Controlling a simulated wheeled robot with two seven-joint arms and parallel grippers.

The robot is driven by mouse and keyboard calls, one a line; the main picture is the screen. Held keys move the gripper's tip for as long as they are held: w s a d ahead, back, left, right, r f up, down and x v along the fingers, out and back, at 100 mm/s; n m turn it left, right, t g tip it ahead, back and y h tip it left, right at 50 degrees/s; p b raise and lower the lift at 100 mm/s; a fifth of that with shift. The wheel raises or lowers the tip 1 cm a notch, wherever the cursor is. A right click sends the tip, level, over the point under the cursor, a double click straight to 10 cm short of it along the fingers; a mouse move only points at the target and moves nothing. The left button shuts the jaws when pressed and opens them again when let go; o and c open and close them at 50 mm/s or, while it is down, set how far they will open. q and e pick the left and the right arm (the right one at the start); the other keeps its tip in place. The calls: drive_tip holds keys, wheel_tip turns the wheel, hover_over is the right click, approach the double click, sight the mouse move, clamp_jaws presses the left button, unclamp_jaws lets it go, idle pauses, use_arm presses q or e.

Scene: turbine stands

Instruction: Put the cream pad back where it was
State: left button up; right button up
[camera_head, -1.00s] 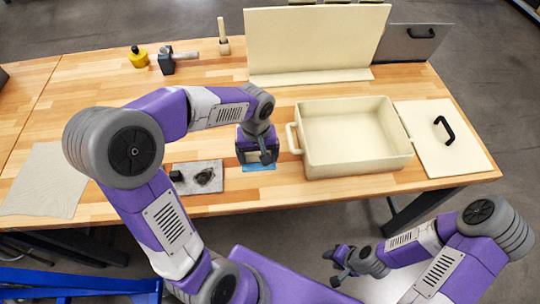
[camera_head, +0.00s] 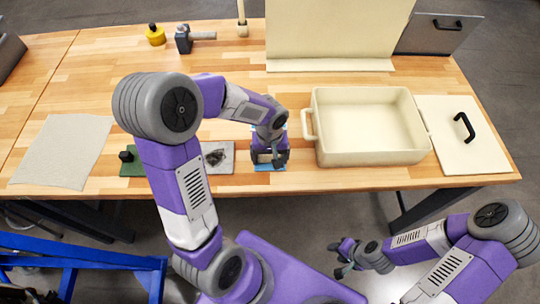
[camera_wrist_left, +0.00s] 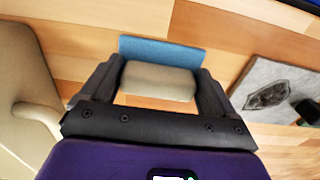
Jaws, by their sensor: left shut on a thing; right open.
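The cream pad (camera_wrist_left: 157,80) is a small beige block between the two fingers of my left gripper (camera_wrist_left: 160,72) in the left wrist view. The gripper is shut on it. A flat blue piece (camera_wrist_left: 165,50) lies right beside and partly behind the pad. In the head view my left gripper (camera_head: 268,158) points down close to the table, just over the blue piece (camera_head: 270,168), and mostly hides the pad. Whether the pad touches the blue piece or the table, I cannot tell. My right gripper (camera_head: 343,260) is open and empty, in front of the table.
A cream bin (camera_head: 372,160) stands right of my left gripper, with a flat lid (camera_head: 490,150) beside it. A grey plate with a dark patch (camera_head: 220,165) lies to the left, near a dark knob (camera_head: 127,156). A hammer (camera_head: 190,38) and yellow weight (camera_head: 155,36) stand behind.

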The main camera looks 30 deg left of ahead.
sight(270, 156)
use_arm(q)
drive_tip(key=shift+f, duration=0.15)
drive_tip(key=o, duration=0.8)
drive_tip(key=shift+c, duration=0.2)
drive_tip(key=shift+r, duration=0.5)
wheel_tip(270, 156, up, 11)
drive_tip(key=p, duration=0.2)
drive_tip(key=shift+r+p, duration=0.2)
drive_tip(key=shift+p, duration=0.1)
drive_tip(key=shift+s, duration=0.1)
